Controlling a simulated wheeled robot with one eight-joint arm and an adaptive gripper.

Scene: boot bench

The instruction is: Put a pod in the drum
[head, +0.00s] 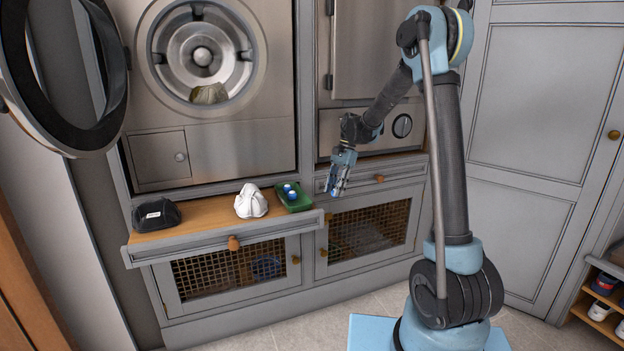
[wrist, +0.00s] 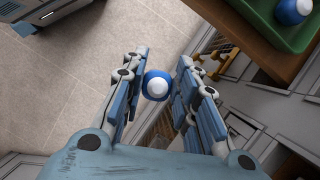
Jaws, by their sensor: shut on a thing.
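My gripper (head: 339,180) is shut on a blue and white pod (wrist: 157,86). In the wrist view the pod sits between the fingers of my gripper (wrist: 160,72). In the head view my gripper points down in the air to the right of the pulled-out shelf; the held pod is hard to make out there. A green tray (head: 304,205) on the shelf holds blue and white pods (head: 291,194); one shows in the wrist view (wrist: 291,11). The steel drum (head: 178,52) at upper left is open, with an olive cloth-like thing (head: 209,94) at its bottom.
The round door (head: 112,119) stands swung open at far left. On the wooden shelf (head: 193,219) lie a black cap (head: 156,214) and a white cap (head: 251,201). Mesh-front cabinets (head: 240,272) are below. Shoes (head: 601,310) stand on a rack at right. The air before the drum looks clear.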

